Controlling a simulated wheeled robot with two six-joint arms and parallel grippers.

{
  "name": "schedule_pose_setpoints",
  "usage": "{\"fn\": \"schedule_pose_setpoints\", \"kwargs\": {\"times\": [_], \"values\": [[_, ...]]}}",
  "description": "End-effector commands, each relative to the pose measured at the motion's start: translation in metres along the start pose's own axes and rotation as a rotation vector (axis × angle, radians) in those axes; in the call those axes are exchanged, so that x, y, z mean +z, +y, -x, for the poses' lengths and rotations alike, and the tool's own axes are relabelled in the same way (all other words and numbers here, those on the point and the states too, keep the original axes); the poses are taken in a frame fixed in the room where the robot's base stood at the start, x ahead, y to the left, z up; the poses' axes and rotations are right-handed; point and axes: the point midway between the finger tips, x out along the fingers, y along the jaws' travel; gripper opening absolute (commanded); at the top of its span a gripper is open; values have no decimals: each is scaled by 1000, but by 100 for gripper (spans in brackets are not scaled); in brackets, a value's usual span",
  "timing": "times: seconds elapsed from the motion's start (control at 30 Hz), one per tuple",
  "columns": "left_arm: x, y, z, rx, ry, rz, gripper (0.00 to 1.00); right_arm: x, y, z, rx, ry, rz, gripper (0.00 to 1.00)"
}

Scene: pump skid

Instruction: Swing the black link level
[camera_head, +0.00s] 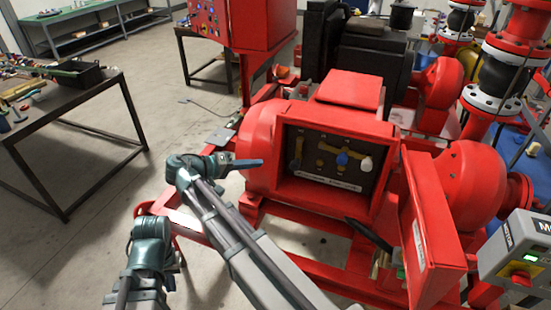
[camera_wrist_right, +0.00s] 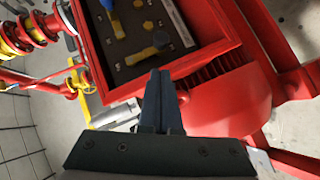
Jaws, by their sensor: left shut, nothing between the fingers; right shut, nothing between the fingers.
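The open red box (camera_head: 320,188) on the pump skid holds a dark panel (camera_head: 312,163) with brass-coloured parts, a blue part (camera_head: 342,158) and a pale part. I cannot make out the black link for certain against the dark panel. My right gripper (camera_head: 258,162) is shut and empty. It points right, toward the box's left side. The right wrist view shows its shut fingers (camera_wrist_right: 158,78) near the red rim, with a yellow piece (camera_wrist_right: 148,49) on the panel beyond. My left wrist (camera_head: 150,232) shows at lower left; its fingers are not visible.
The box's red door (camera_head: 428,225) stands open on the right. A dark bar (camera_head: 369,235) slants below the opening; I cannot tell what it is. A grey control box (camera_head: 518,255) is at far right. A workbench (camera_head: 70,105) stands left, with clear floor before it.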

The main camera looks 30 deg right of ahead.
Motion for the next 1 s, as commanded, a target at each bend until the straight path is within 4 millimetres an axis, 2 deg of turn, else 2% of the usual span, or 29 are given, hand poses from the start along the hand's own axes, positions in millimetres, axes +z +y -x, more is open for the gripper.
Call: {"fn": "schedule_pose_setpoints", "kwargs": {"times": [0.27,0.7,0.83,1.0], "values": [[0,0,-3,0,0,0,0,1,-1,-6,-2,-1,1,0],[-2,2,-26,0,0,0,0,2,-2,-76,-2,-3,1,0],[-2,3,-30,0,0,0,0,1,-2,-90,-2,-2,2,0],[-2,3,-31,0,0,0,0,1,-1,-99,-3,0,3,0]]}}
